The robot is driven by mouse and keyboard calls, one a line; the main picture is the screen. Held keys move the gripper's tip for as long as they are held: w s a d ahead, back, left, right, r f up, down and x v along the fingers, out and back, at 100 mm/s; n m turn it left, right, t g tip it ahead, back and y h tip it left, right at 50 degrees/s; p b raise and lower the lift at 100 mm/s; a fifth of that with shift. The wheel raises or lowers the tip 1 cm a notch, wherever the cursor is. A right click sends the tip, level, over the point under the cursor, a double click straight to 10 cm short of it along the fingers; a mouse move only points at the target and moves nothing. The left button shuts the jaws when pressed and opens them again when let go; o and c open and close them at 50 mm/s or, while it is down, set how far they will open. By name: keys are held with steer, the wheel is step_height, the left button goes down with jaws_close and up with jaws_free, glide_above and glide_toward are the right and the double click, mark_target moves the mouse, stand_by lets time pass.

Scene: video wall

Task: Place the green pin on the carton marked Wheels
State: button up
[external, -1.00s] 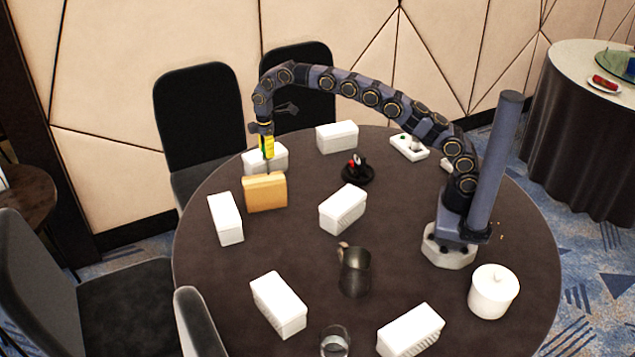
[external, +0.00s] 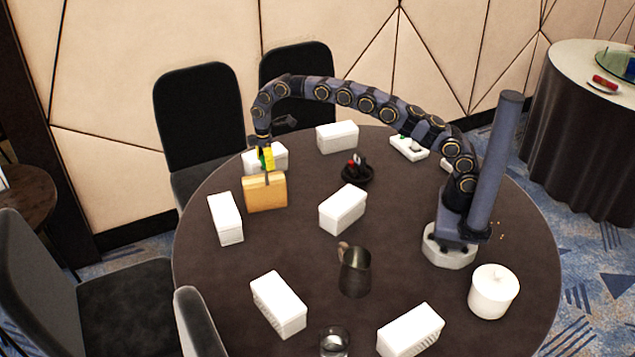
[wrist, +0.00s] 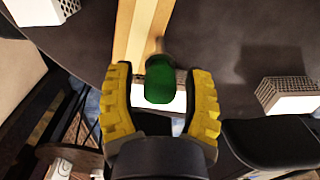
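The green pin (wrist: 160,80) is between my gripper's yellow fingers in the wrist view, with a gap on each side. Its thin shaft points toward a tan box (external: 265,193); I cannot tell if it touches it. The pin's green top also shows in the external view (external: 270,159). My gripper (wrist: 160,100) is open around the pin, just above the tan box. Several white cartons stand around the table, including one behind the tan box (external: 281,153), one at left (external: 226,219) and one in the middle (external: 343,209). No Wheels marking is readable.
A dark jug (external: 355,272), a glass (external: 334,343) and a white lidded pot (external: 494,292) stand toward the front. A black dish with small items (external: 357,174) and a white tray (external: 409,147) are farther back. The dark round table (external: 300,245) has bare areas between.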

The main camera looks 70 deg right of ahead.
step_height(320, 180, up, 6)
steer(key=shift+r, duration=0.95)
steer(key=s+a+r+m, duration=0.1)
steer(key=s+r, duration=0.2)
steer(key=s, duration=0.4)
steer(key=s+r+m+g, duration=0.1)
steer(key=s+r+m, duration=0.1)
steer(key=s+r, duration=0.35)
steer(key=s+a+r+m, duration=0.1)
steer(key=s, duration=0.7)
steer(key=s+f+m, duration=0.2)
steer(key=s, duration=1)
steer(key=s+f+m, duration=0.2)
steer(key=s+m, duration=0.1)
steer(key=s, duration=0.9)
steer(key=shift+s+d+g, duration=0.25)
steer(key=shift+d+g, duration=0.05)
steer(key=shift+d, duration=0.15)
